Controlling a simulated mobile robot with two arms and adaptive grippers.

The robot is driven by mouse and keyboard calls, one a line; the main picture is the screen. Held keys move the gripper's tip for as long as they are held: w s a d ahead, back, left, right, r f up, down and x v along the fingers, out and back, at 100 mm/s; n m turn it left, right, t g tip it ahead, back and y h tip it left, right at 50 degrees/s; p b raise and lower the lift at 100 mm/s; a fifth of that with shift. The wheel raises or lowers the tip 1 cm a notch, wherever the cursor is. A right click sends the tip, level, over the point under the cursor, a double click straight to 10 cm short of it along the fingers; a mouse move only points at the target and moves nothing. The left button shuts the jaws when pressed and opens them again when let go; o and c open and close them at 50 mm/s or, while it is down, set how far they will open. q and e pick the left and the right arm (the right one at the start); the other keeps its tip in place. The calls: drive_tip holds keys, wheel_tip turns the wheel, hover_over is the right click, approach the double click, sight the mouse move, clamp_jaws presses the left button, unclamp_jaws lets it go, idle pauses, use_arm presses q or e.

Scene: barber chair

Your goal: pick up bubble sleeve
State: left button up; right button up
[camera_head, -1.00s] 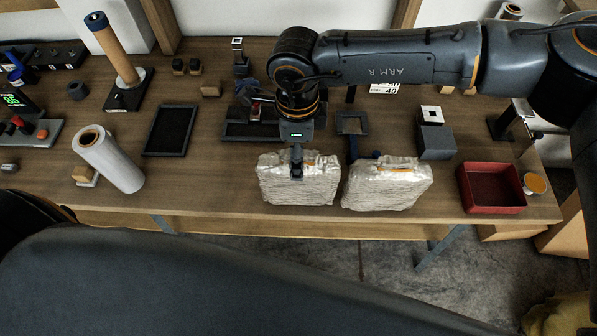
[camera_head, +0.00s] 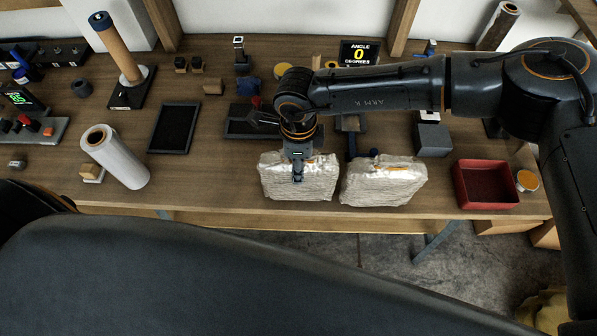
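Two white, crinkled, bubble-wrap-like bundles lie side by side at the table's front edge; I cannot tell which one is the bubble sleeve. The left bundle (camera_head: 318,184) and the right bundle (camera_head: 385,184) both show orange bits on top. My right gripper (camera_head: 298,174) points down at the left bundle, its fingers overlapping the bundle's top and front face. The fingers show almost edge-on, so I cannot see whether they are open or shut, or whether they touch it. My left gripper is out of view.
A white film roll (camera_head: 116,157) and a black tray (camera_head: 175,128) stand to the left. A red bin (camera_head: 486,186) and a grey block (camera_head: 432,141) are to the right. A dark padded surface (camera_head: 230,285), perhaps the chair, fills the foreground.

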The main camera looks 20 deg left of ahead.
drive_tip(key=shift+r, duration=0.15)
drive_tip(key=shift+r+b, duration=2.35)
drive_tip(key=shift+r, duration=6.5)
